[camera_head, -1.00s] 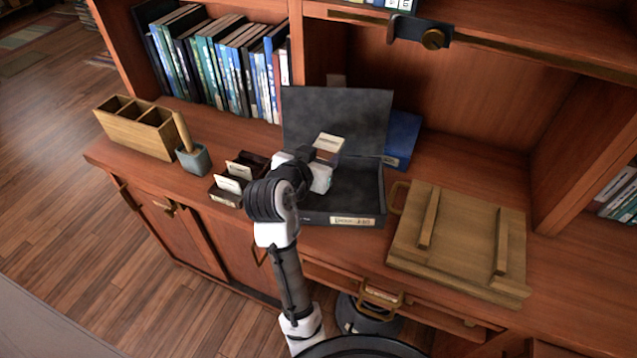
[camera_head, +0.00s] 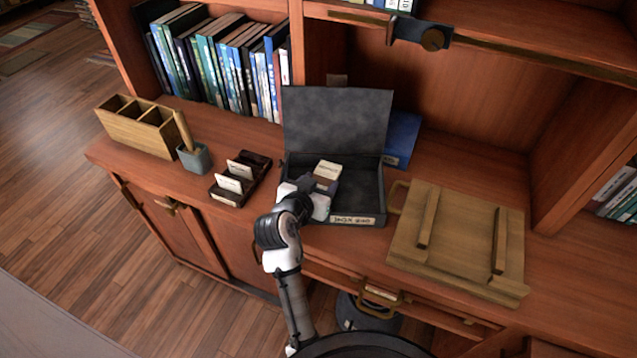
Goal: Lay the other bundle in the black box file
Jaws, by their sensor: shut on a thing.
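The black box file (camera_head: 369,208) lies on the wooden counter with its lid (camera_head: 337,121) standing open against the back and a label on its front. My gripper (camera_head: 320,186) is over the left part of the box and shut on a bundle (camera_head: 327,172) with a pale top and a darker purplish side. The bundle is at or inside the left half of the box; whether it touches the floor of the box cannot be told. My gripper's fingers are mostly hidden by its own body. The right part of the box looks empty.
A dark card tray (camera_head: 226,199) with pale cards stands left of the box. Further left are a grey cup (camera_head: 194,160) and a wooden divided holder (camera_head: 141,128). A wooden board with two bars (camera_head: 460,240) lies to the right. A blue file (camera_head: 403,138) is behind.

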